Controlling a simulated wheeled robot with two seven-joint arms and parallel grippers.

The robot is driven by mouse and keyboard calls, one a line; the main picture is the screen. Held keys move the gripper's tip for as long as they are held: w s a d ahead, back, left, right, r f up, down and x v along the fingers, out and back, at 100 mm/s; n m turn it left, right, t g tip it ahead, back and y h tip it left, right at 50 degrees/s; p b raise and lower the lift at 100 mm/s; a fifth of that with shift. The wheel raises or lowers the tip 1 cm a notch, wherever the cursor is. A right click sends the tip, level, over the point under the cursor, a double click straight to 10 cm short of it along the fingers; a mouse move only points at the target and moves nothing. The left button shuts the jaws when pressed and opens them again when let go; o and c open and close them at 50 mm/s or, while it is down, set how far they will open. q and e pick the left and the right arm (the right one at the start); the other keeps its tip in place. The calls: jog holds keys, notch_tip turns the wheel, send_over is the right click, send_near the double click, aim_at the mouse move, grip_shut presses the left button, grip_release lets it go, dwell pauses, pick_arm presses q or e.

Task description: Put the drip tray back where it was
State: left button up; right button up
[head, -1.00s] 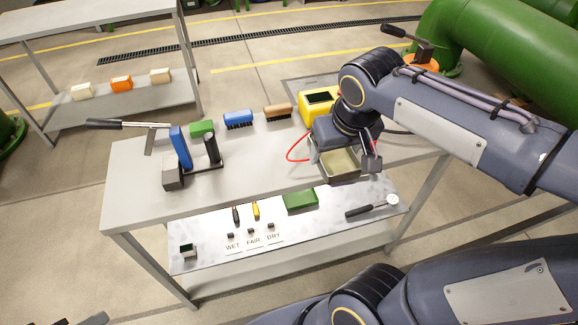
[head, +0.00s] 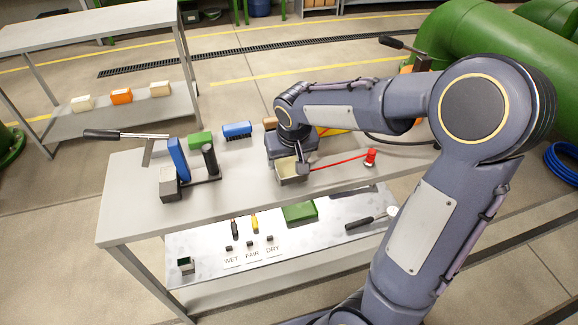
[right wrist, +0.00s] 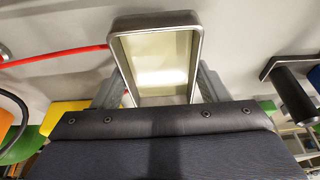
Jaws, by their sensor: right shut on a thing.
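The drip tray (head: 291,173) is a shallow metal box with a pale inside. My right gripper (head: 290,162) is shut on it, with the tray just below the wrist. In the right wrist view the tray (right wrist: 155,62) shows open side to the camera, with a finger at each side of its near part. In the head view the tray is over the upper bench top (head: 235,200), near its front edge. I cannot tell whether it touches the top. My left gripper is not in view.
A stand with a blue block (head: 179,159) is left of the tray. A red cable leads to a red plug (head: 370,158) at right. The lower shelf holds a green tray (head: 299,212).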

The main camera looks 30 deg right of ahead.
aim_at(289, 168)
jog(key=shift+f, duration=1.35)
jog(key=shift+f+b, duration=0.25)
jog(key=shift+b, duration=0.1)
jog(key=o, duration=1.2)
jog(key=shift+r, duration=0.1)
